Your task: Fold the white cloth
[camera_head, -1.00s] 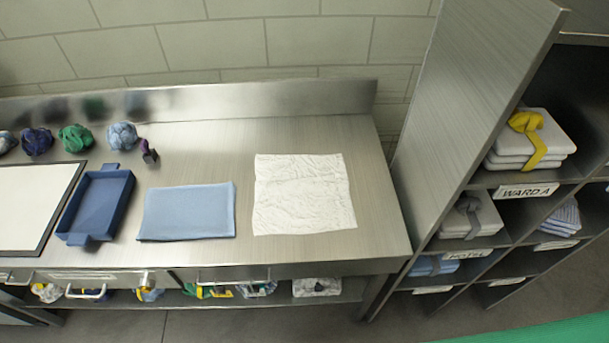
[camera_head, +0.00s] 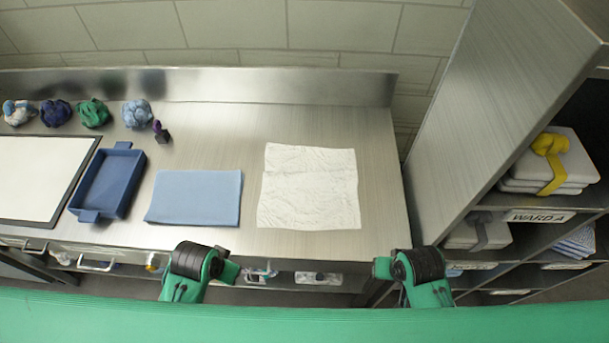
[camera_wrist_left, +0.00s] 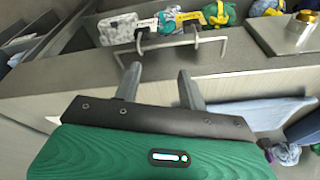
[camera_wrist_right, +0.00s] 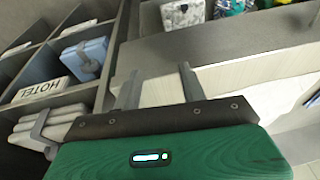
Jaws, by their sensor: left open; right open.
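The white cloth (camera_head: 309,187) lies flat, spread out and slightly wrinkled, on the right part of the steel table. Its edges are all visible and nothing covers it. A pale patch at the right of the right wrist view (camera_wrist_right: 283,98) appears to be part of it. My left gripper (camera_wrist_left: 158,84) is open and empty, near the table's front side. My right gripper (camera_wrist_right: 159,84) is open and empty, near the table's front right and the shelf. Both arms show at the bottom of the head view, apart from the cloth; their fingertips are not clear there.
A folded blue cloth (camera_head: 195,198) lies left of the white cloth. Further left are a blue tray (camera_head: 108,184) and a white board (camera_head: 42,178). Several bundled cloths (camera_head: 94,112) line the back. A shelf unit (camera_head: 470,120) stands at the right. Table behind the white cloth is clear.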

